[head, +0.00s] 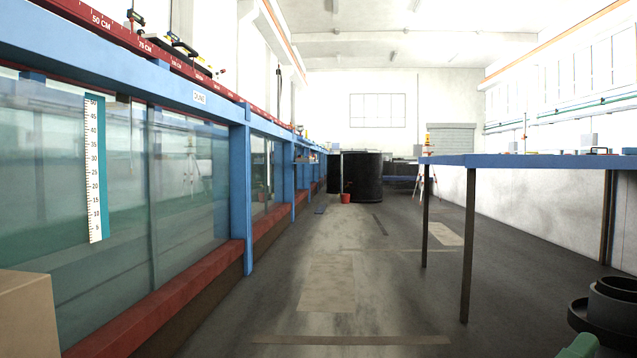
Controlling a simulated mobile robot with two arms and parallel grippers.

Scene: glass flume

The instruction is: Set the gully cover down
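I cannot make out a gully cover for certain in the head view. Neither of my grippers is in view, so what they hold cannot be seen.
The glass flume (180,180) with its blue frame runs along the left. A blue-topped table (540,161) stands at right. Black round vessels (612,305) and a tan box (27,315) are near. A red bucket (345,198) stands farther off. The aisle floor (370,290) is mostly clear.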

